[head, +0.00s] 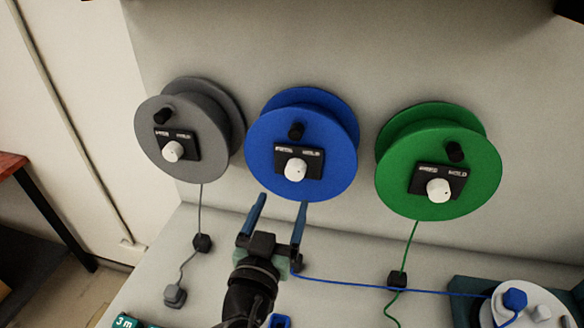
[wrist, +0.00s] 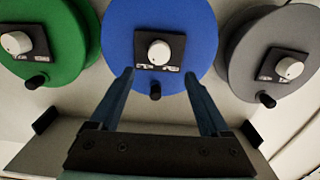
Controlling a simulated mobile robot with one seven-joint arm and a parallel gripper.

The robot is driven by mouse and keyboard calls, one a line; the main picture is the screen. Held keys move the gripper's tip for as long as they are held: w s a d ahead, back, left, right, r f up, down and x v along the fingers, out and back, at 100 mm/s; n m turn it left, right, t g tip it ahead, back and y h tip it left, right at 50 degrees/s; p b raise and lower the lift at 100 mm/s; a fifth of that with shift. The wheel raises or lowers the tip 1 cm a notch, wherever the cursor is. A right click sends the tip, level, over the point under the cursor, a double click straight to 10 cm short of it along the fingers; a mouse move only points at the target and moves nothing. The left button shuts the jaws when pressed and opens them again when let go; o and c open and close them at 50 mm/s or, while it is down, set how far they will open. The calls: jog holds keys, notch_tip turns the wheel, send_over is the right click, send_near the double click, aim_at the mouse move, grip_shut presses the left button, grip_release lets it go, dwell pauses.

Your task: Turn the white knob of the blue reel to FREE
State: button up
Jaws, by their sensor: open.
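The blue reel (head: 268,168) hangs on the wall between two others. Its white knob (head: 295,169) sits on a black plate (head: 299,153) with white lettering at upper left and upper right, the right word looking like HOLD. Which way the knob points cannot be told. A black crank handle (head: 296,130) stands above the plate. My gripper (head: 281,199) is open and empty, below the blue reel and apart from the knob. In the wrist view the fingers (wrist: 160,80) reach toward the reel's edge, and the white knob (wrist: 159,52) shows beyond them, between their lines.
A grey reel (head: 150,132) hangs at left and a green reel (head: 396,165) at right, each with a white knob and a cord. A blue cord (head: 390,286) runs right across the counter to a blue plug (head: 515,299) on a white disc. The wall between reels is clear.

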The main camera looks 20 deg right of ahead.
aim_at(294, 173)
jog(key=p+x, duration=0.2)
jog(key=x, duration=0.7)
jog(key=shift+w+d, duration=0.15)
jog(key=shift+d, duration=0.1)
grip_shut()
